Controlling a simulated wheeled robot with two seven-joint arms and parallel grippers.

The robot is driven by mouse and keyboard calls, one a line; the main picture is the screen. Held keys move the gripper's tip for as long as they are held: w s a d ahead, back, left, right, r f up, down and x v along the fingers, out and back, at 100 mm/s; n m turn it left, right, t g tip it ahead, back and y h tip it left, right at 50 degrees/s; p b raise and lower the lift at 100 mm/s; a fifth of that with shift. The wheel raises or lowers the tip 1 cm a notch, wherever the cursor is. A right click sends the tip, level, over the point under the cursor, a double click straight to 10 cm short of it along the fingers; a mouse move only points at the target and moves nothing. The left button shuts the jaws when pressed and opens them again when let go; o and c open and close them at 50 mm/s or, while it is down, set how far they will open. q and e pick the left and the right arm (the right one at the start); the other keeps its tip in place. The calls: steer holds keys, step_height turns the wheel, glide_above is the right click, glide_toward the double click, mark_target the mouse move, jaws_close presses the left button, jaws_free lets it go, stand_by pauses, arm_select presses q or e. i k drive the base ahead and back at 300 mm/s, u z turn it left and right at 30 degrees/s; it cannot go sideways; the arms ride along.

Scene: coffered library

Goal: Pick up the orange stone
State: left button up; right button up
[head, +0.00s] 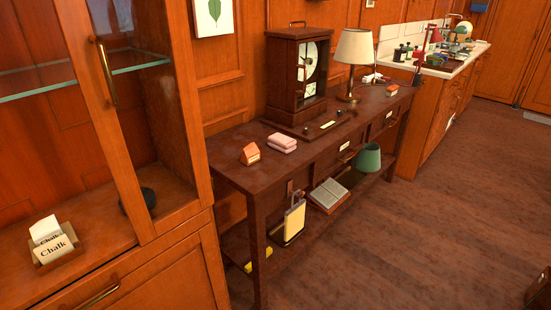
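A small orange, wedge-like block (250,154) sits on the near left part of the dark wooden console table (232,172). It looks most like the orange stone, but its material is hard to tell. A second small orange-red item (392,90) with a pale face lies near the table's far right end. Neither of my grippers is in view, and nothing is seen touching the orange block.
Pink stacked pieces (282,143) lie just right of the block. A dark wooden clock-like case (300,75) and a lamp (354,52) stand farther back. A glass-shelved cabinet (110,150) borders the table's left end. The brown floor (420,240) in front is clear.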

mark_target(250, 154)
steer(key=z, duration=0.7)
steer(key=i, duration=0.85)
steer(key=u, duration=1.3)
